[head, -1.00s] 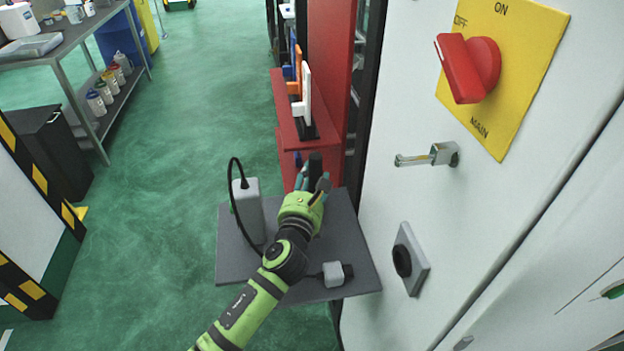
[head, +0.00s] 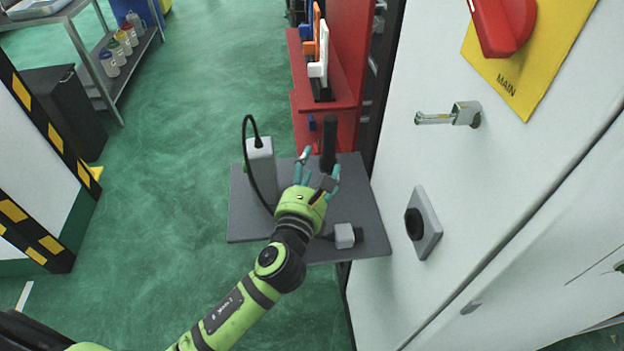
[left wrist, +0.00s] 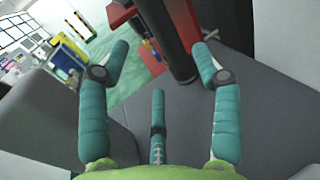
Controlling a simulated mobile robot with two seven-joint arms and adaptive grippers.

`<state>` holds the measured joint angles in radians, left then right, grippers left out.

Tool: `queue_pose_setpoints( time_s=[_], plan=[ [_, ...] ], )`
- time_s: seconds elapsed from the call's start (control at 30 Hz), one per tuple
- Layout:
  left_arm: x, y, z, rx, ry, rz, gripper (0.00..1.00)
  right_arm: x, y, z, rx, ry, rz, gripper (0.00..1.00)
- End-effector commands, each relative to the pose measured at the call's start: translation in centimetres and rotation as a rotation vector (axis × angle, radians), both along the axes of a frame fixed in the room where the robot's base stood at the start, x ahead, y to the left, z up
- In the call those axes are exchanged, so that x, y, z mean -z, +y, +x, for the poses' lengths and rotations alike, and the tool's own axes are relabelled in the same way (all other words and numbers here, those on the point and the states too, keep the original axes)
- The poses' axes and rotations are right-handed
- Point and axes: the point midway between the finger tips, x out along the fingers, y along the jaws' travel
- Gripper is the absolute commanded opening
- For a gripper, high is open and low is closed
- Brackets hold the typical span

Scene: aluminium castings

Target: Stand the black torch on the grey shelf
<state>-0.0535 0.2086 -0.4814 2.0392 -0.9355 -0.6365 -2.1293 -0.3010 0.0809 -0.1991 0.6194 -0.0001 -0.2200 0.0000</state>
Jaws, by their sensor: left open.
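The black torch (head: 330,140) stands upright on the grey shelf (head: 362,210), near its far edge. In the left wrist view the torch (left wrist: 179,45) rises from the shelf (left wrist: 265,110) just beyond the fingertips. Its top is cut off there. My left gripper (head: 320,165) is open, with its fingers spread and nothing between them. It is on the near side of the torch and looks apart from it. The open gripper also shows in the left wrist view (left wrist: 160,50). My right gripper is not in view.
A grey box (head: 261,160) with a looping black cable stands at the shelf's left. A small pale block with a black end (head: 344,236) lies near the front. A white cabinet wall (head: 400,150) borders the right. A red rack (head: 328,90) stands behind.

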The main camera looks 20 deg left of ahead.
Motion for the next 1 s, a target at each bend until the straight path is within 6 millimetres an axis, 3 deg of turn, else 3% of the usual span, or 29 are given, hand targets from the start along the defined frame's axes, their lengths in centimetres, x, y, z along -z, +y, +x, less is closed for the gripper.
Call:
queue_pose_setpoints(
  time_s=[0.1, 0.3, 1.0],
  plan=[
    [0.2, 0.0, -1.9, 0.002, 0.001, 0.000, 0.65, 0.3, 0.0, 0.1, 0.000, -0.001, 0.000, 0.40],
    [0.0, 0.0, -3.2, 0.000, -0.001, 0.000, 0.65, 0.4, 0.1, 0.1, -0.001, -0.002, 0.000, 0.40],
    [0.0, 0.1, -3.2, -0.002, -0.001, 0.005, 0.65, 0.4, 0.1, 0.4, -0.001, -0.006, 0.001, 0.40]
  ],
)
